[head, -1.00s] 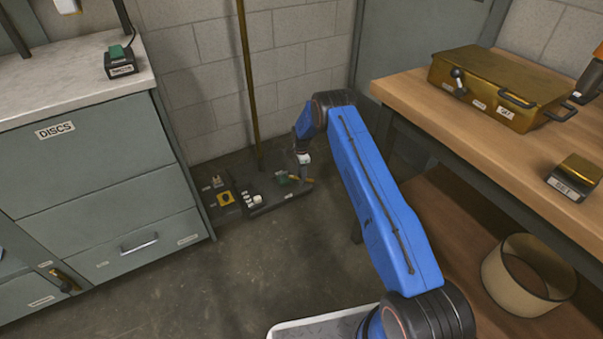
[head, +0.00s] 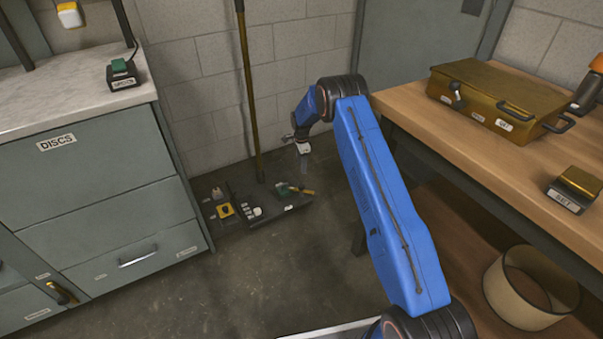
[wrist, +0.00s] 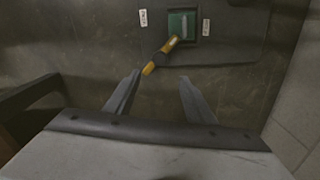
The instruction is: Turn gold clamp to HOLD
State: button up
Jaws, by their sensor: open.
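The gold clamp shows as a gold-and-dark lever (wrist: 160,57) on a green block (wrist: 183,22) in the wrist view. In the head view the lever (head: 302,191) sits on the dark base plate (head: 262,212) on the floor, pointing right from the green block. Two small labels flank the block; I cannot read them. The lever slants down-left from the block in the wrist view. My gripper (wrist: 159,78) is open and empty, its fingers spread on either side of the lever's free end in the picture. In the head view my gripper (head: 303,150) is above the plate, apart from the clamp.
A grey cabinet (head: 90,200) stands left, a wooden workbench (head: 480,150) right. The block wall is close behind. The floor in front is clear.

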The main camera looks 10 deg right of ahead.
jog(key=shift+r, duration=1.7)
jog(key=s+d+r+n+t, duration=0.15)
jog(key=s+r, duration=0.35)
jog(key=r, duration=0.6)
jog(key=s+d+r+n, duration=0.1)
jog(key=s+r+n, duration=0.1)
jog(key=s+r, duration=0.65)
jog(key=s+d+r+n, duration=0.1)
jog(key=s+r+n, duration=0.15)
jog(key=r, duration=1.05)
jog(key=s+d+r+n+t, duration=0.1)
jog(key=s+r+n, duration=0.1)
jog(key=s+r, duration=0.65)
jog(key=s+d+r+n, duration=0.15)
jog(key=s+r, duration=0.45)
jog(key=s, duration=0.6)
jog(key=s+d+f+n+t, duration=0.1)
jog(key=s+n, duration=0.6)
jog(key=s, duration=2.5)
jog(key=shift+f+t, duration=0.65)
jog(key=shift+f, duration=0.15)
